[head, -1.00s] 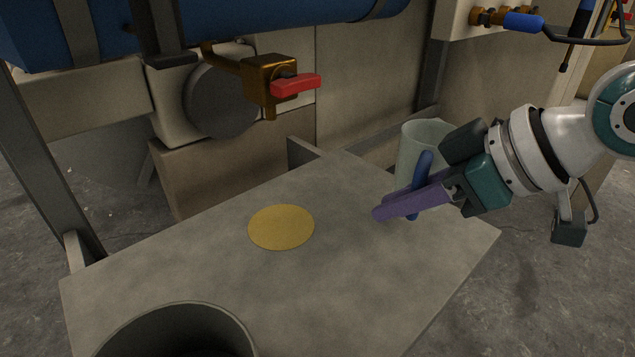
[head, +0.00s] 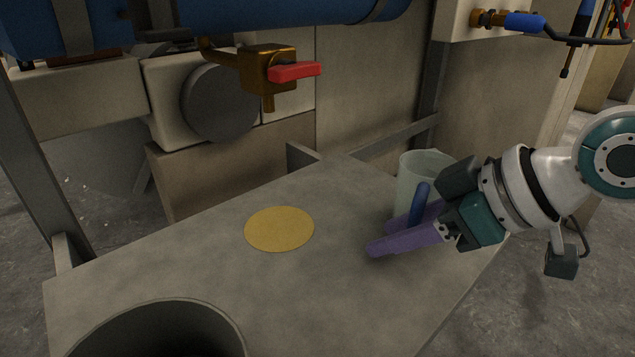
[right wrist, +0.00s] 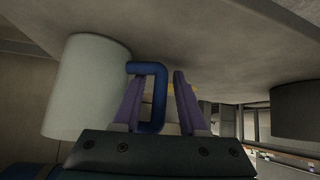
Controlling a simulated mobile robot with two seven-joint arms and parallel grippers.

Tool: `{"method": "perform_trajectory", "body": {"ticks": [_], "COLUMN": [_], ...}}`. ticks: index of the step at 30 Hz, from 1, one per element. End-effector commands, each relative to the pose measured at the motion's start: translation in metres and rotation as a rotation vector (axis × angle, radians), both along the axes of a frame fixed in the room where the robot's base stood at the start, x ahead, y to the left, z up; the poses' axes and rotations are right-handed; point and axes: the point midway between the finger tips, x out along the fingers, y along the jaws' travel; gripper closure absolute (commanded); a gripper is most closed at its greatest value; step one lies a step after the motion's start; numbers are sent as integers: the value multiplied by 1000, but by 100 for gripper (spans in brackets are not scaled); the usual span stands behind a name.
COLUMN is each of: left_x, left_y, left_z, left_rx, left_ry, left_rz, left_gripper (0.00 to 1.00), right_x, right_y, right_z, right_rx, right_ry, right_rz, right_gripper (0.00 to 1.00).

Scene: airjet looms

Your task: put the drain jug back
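The drain jug (head: 408,180) is a pale, translucent cup with a blue handle (head: 418,205). It stands upright at the right part of the grey table, well right of the yellow disc (head: 279,229). Its base is partly hidden by my right gripper in the head view. My right gripper (head: 385,240) has its purple fingers spread on either side of the handle. In the right wrist view the jug (right wrist: 88,88) is at left, and the handle (right wrist: 160,98) lies between the fingers, nearer the left one, with a gap to the other. My left gripper is not in view.
The grey table (head: 330,290) is clear around the yellow disc. A dark round bin (head: 160,335) stands at the front left. A brass drain valve with a red lever (head: 295,71) hangs over the back, under a blue tank (head: 260,15).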

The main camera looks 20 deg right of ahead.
Motion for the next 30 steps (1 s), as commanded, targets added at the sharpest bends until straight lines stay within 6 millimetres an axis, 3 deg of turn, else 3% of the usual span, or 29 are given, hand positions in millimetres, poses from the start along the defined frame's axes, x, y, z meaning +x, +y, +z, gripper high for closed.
{"method": "perform_trajectory", "body": {"ticks": [10,24,30], "left_x": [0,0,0], "left_y": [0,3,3], "left_z": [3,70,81], "left_rx": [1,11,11], "left_ry": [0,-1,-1], "left_rz": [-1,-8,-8], "left_gripper": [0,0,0], "right_x": [-1,-57,-69], "right_y": [0,-36,-44], "right_z": [6,76,87], "right_rx": [-1,-3,0], "right_ry": [0,5,3], "right_rz": [1,3,0], "right_gripper": [54,54,54]}}
